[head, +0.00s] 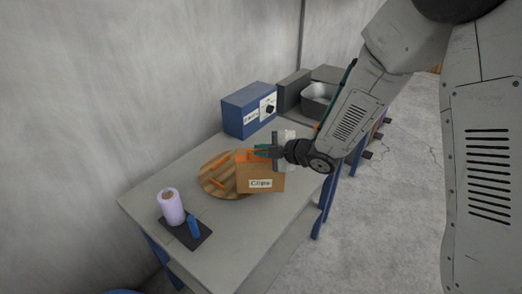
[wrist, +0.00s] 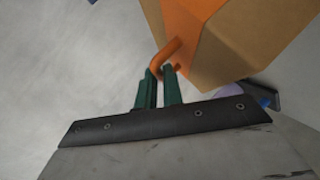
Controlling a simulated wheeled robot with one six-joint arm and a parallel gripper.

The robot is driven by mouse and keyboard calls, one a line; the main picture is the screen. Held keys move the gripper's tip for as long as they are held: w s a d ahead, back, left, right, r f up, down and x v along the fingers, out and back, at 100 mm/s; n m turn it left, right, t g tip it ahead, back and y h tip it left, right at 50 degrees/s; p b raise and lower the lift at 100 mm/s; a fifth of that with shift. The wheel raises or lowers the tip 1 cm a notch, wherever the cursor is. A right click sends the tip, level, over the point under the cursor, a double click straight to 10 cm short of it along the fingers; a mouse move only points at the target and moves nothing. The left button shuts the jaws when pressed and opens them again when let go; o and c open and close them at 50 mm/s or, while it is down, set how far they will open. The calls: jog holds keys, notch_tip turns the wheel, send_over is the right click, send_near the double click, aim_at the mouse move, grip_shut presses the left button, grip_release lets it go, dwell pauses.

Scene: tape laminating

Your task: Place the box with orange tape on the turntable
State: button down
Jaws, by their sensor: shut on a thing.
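The brown box (head: 260,178), labelled "Clips" with an orange strip on top, is at the right part of the round wooden turntable (head: 206,174) in the head view. It hides that part of the turntable, and I cannot tell whether it rests there or hangs just above. My gripper (head: 262,150) is at the top of the box. In the wrist view my green fingers (wrist: 160,82) are shut on an orange loop (wrist: 166,55) at the edge of the box (wrist: 235,40). The orange tape (wrist: 190,22) runs along the box there.
Orange pieces (head: 219,160) show on the turntable. A blue machine (head: 247,110) and a grey bin (head: 317,101) stand behind. The table front (head: 240,230) is clear.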

jog(key=shift+f, duration=0.1)
jog(key=shift+f, duration=0.15)
jog(key=c, duration=1.5)
grip_release()
jog(key=shift+c, duration=0.2)
